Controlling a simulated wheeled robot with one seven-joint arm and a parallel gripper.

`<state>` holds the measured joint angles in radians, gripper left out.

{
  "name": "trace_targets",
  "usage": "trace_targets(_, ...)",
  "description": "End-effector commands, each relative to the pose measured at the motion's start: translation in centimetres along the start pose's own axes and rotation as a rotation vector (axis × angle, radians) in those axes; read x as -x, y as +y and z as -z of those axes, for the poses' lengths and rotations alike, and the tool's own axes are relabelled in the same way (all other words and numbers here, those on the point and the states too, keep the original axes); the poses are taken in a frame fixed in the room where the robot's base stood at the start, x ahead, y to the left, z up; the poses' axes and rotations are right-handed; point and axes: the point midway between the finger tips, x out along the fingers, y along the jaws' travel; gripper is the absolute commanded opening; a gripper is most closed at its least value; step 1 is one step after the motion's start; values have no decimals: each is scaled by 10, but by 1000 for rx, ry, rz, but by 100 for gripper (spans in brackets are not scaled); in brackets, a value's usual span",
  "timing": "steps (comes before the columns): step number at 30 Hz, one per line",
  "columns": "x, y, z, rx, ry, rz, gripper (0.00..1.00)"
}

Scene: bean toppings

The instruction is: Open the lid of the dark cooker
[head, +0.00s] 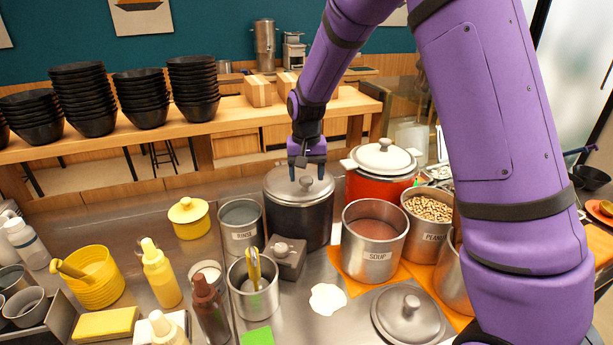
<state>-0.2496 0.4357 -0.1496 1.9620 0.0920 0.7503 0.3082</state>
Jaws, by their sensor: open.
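The dark cooker (299,221) stands on the metal counter near the middle of the head view. Its grey lid (283,186) lies on top, and the cooker looks closed. My gripper (307,174) points down over the lid, around or just above the lid's knob, with its fingers apart. The fingers and my wrist partly cover the knob, so I cannot tell whether they touch it. The lid sits level on the rim.
An orange cooker with a white lid (382,158) stands close on the right. The soup pot (372,243) is in front right, the rinse pot (241,226) on the left. A small grey box (287,262) is in front. Black bowl stacks (195,90) stand behind.

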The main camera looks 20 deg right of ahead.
Motion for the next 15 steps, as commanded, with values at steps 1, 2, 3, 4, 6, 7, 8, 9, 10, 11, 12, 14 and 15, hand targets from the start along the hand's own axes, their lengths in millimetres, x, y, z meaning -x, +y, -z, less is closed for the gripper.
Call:
trace_targets(1,-5,0,0,0,-2,-1,65)
trace_targets(2,-6,0,0,0,-2,-1,65)
trace_targets(3,-8,0,0,0,-2,-1,65)
trace_targets(4,-9,0,0,0,-1,0,65)
trace_targets(6,-11,0,0,0,-1,0,65)
trace_targets(7,-11,0,0,0,0,0,65)
trace_targets(8,-11,0,0,0,0,0,65)
trace_targets(9,-11,0,0,0,0,0,65)
trace_targets(10,-11,0,0,0,0,0,65)
trace_targets(11,-11,0,0,0,0,0,65)
trace_targets(12,-11,0,0,0,0,0,65)
trace_targets(14,-11,0,0,0,0,0,60)
trace_targets(15,-11,0,0,0,0,0,51)
